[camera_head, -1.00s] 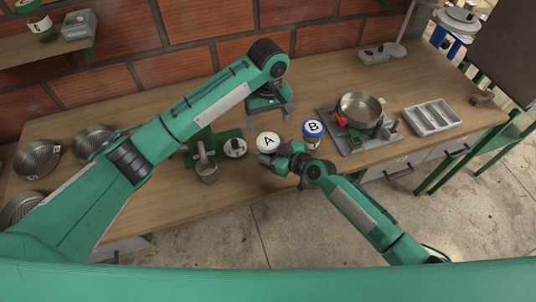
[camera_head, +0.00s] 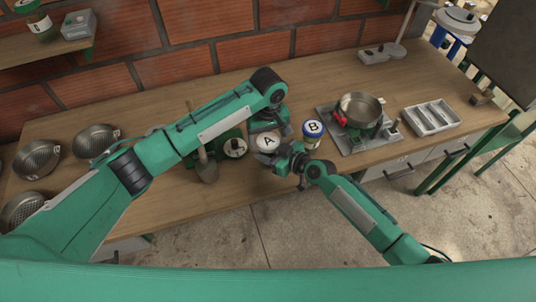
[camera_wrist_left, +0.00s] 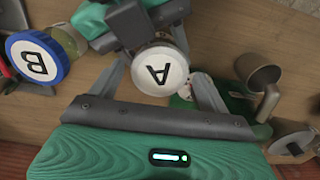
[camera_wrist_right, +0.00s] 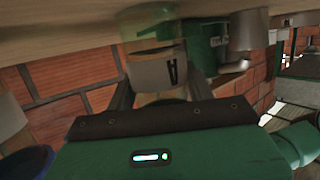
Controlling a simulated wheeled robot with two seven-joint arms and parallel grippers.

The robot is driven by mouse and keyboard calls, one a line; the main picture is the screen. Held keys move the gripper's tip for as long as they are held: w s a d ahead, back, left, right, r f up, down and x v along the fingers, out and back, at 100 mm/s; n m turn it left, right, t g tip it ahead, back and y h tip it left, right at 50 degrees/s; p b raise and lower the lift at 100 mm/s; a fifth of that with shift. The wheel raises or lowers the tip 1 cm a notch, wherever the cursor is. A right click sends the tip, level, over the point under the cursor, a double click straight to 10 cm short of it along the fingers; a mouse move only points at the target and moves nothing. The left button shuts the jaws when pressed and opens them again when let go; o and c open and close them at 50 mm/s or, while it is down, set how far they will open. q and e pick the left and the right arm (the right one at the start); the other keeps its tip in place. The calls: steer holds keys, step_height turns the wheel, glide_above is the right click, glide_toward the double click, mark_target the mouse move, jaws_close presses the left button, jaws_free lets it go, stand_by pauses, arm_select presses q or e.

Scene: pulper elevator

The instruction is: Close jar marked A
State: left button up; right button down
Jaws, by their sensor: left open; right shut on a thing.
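Jar A has a white lid (camera_head: 267,142) marked A and stands near the table's front edge. The lid also shows in the left wrist view (camera_wrist_left: 158,71), sitting on top of the jar; I cannot tell how tightly. My right gripper (camera_head: 284,156) is shut on the jar's body from the front right. The jar's white label (camera_wrist_right: 158,73) shows between its fingers in the right wrist view. My left gripper (camera_wrist_left: 160,76) is open above the jar, with one finger on each side of the lid and its jaws apart.
Jar B, with a blue lid (camera_head: 313,128), stands close to the right of jar A. A red-handled pan (camera_head: 360,108) and a grey tray (camera_head: 432,118) are farther right.

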arm_select(q)
steer(key=shift+f, duration=0.25)
steer(key=c, duration=1)
steer(key=shift+m, duration=1.6)
steer(key=o, duration=1.1)
